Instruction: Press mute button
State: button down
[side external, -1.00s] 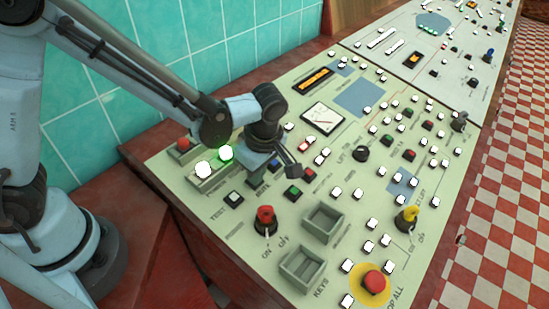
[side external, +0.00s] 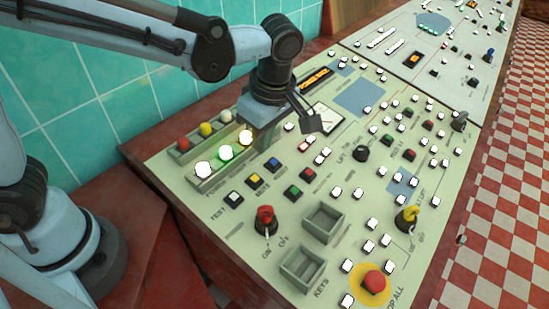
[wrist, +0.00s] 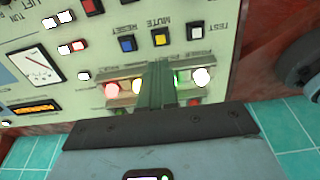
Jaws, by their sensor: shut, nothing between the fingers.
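The mute button is a yellow square in a dark frame (wrist: 160,37), under the MUTE label in the wrist view. In the side view it shows (side external: 255,181) between a button by the TEST label (side external: 234,197) and a blue button (side external: 273,164). My gripper (wrist: 157,68) is shut and empty. In the wrist view its fingers overlap the lamp row, between the yellow and green lamps, below the mute button in the picture. In the side view my gripper (side external: 258,112) is up and back from the button, apart from it. Its fingertips are hard to make out there.
Lit lamps, white (side external: 203,168) and green (side external: 226,152), stand in a raised row behind the buttons. A red knob (side external: 265,218) and grey bins (side external: 323,222) stand toward the front. A meter (side external: 327,118) lies to the right of my gripper. A tiled wall (side external: 110,90) is behind.

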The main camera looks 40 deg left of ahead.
jog(key=r, duration=0.3)
jog(key=shift+d, duration=0.3)
jog(key=shift+f, duration=0.1)
jog(key=s+a+m+t+h, duration=0.1)
jog(key=s+a+m+t, duration=0.1)
jog(key=a+m, duration=0.4)
jog(key=s+a+m+t+h, duration=0.1)
jog(key=s+a+m+t, duration=0.2)
jog(key=m, duration=0.9)
jog(key=a+t, duration=0.2)
jog(key=a, duration=0.2)
jog(key=shift+s+a, duration=0.25)
